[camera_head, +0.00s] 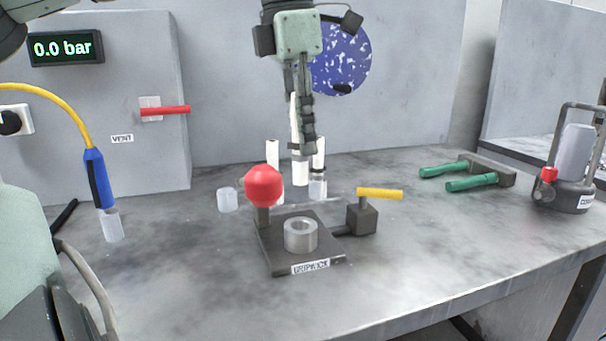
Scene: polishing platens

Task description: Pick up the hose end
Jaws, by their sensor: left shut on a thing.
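The yellow hose (48,94) comes in from the left edge and bends down to its blue and black hose end (96,178). The hose end stands nearly upright, its lower tip at a clear cup (112,226) on the bench. My left gripper (301,148) hangs pointing down near the middle of the view, well to the right of the hose end and apart from it. It is shut on a white tube (300,173), whose lower end shows below the fingers. My right gripper is not in view.
A fixture with a red ball knob (263,186), a metal ring (300,235) and a yellow lever (380,194) stands mid-bench. White tubes (273,153) stand behind it. Green-handled tools (470,182) and a grey canister (573,155) are at right. The front right bench is clear.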

